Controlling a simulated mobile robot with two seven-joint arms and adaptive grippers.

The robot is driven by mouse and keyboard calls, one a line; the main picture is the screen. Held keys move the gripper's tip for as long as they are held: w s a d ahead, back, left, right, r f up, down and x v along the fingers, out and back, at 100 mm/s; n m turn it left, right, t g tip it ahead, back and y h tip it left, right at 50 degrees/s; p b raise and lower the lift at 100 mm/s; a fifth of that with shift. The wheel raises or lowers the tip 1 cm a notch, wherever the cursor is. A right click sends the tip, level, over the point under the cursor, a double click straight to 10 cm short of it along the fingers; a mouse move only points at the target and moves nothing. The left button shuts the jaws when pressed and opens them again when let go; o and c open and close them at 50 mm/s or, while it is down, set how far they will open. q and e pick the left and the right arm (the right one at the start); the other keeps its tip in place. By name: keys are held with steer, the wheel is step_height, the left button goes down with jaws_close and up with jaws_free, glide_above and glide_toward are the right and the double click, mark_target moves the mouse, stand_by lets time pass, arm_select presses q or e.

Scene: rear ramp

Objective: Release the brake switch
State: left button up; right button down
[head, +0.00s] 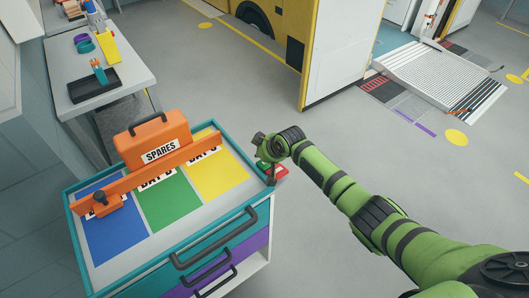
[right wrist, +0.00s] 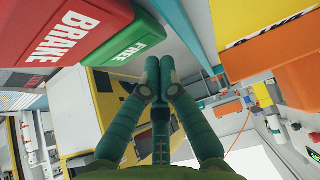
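The brake switch shows large in the right wrist view, with a red part lettered BRAKE (right wrist: 65,30) and a green part lettered FREE (right wrist: 110,50). In the head view only a bit of its red part (head: 281,171) shows at the cart's right corner, mostly hidden by my gripper. I cannot tell which side is pressed in. My right gripper (head: 268,160) is beside that corner. In the right wrist view its fingertips (right wrist: 159,68) are together with nothing between them, just right of the green part. I cannot tell whether they touch it. My left gripper is not in view.
The teal cart (head: 264,191) carries an orange SPARES case (head: 150,142) and an orange bar (head: 130,181) over blue, green and yellow panels. A workbench (head: 135,68) stands behind at left. A white ramp (head: 430,75) is at the far right. The floor right of the cart is clear.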

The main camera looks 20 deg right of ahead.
mark_target(270, 167)
stand_by(0.3)
steer(key=r+p, duration=0.4)
steer(key=shift+w, duration=0.3)
steer(key=shift+r, duration=0.35)
steer(key=v, duration=0.9)
steer(key=shift+r+b, duration=0.15)
steer(key=shift+b, duration=0.25)
